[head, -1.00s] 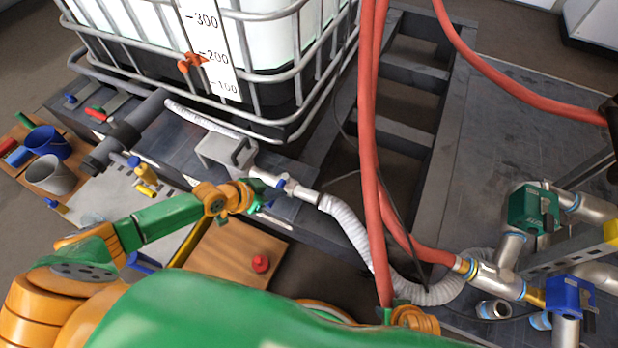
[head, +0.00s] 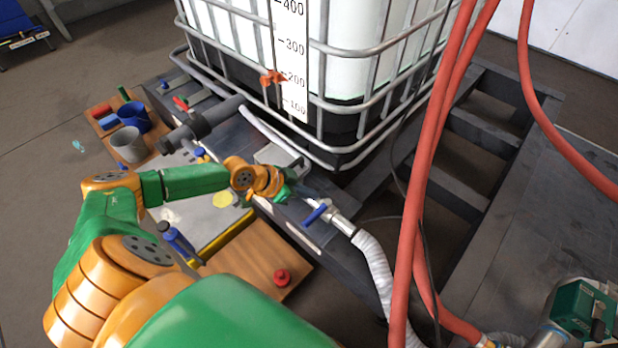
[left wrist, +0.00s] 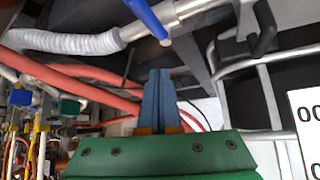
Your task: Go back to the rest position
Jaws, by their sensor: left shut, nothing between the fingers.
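My left arm comes in from the left in the head view. Its gripper (head: 312,193) is just above and left of the blue-handled valve (head: 316,213) on the white corrugated hose (head: 374,270). In the left wrist view the two blue-grey fingers (left wrist: 158,92) are together, with nothing between them. The blue valve handle (left wrist: 148,18) shows beyond the fingertips, apart from them, with the white hose (left wrist: 62,42) to its left. My right gripper is in neither current view.
A caged white tank (head: 350,60) stands behind the gripper. Red hoses (head: 432,150) hang to the right. A grey bucket (head: 128,146) and a blue bucket (head: 134,116) stand at the left. A wooden board (head: 245,262) with a red knob (head: 282,277) lies below the arm.

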